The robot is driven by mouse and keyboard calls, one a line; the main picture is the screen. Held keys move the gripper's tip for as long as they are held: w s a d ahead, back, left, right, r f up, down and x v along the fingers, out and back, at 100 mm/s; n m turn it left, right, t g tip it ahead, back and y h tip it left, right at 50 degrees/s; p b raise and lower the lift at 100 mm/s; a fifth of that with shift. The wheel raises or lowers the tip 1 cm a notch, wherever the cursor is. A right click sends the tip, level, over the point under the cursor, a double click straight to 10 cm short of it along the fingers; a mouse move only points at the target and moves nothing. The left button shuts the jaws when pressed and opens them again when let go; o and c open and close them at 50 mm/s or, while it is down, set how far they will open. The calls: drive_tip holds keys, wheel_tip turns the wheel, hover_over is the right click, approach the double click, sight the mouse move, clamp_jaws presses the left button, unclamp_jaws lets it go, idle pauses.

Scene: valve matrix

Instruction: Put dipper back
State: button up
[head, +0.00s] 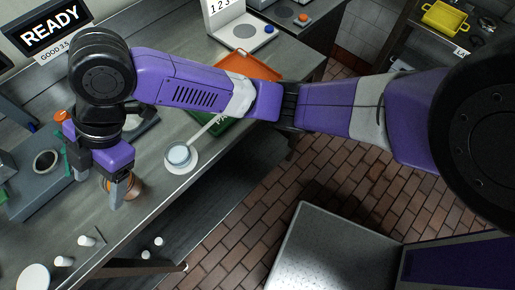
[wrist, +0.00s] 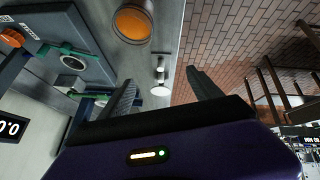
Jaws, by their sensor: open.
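A dipper with a pale round cup (head: 179,154) and a light, straight handle (head: 208,128) rests on a white round dish (head: 182,168) on the steel counter in the head view. The handle points up and right, partly under my arm. My gripper (head: 100,180) is open and pointing down over the counter, left of the dipper and apart from it.
A grey box (head: 28,190) with a round opening and green parts stands left of my gripper. White pegs (head: 87,240) stand near the front. A green tray (head: 203,138) and an orange tray (head: 253,65) lie beyond the dipper. The brick floor (head: 235,225) is right of the counter edge.

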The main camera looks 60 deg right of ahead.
drive_tip(key=a+r+m+t+y, duration=0.4)
drive_tip(key=a+m+y, duration=0.1)
drive_tip(key=a, duration=0.5)
drive_tip(key=s+d+f+m+t+h, duration=0.85)
drive_tip(key=s+d+f+m, duration=0.25)
drive_tip(key=s+d+m, duration=0.35)
drive_tip(key=s+d+r+n+h, duration=0.2)
drive_tip(key=s+d+r, duration=0.1)
drive_tip(key=s+d, duration=0.8)
drive_tip(key=f+v, duration=0.1)
drive_tip(key=v, duration=0.4)
drive_tip(key=shift+s, duration=0.15)
drive_tip(key=shift+a+n+g+h, duration=0.1)
drive_tip(key=shift+n+g+h, duration=0.15)
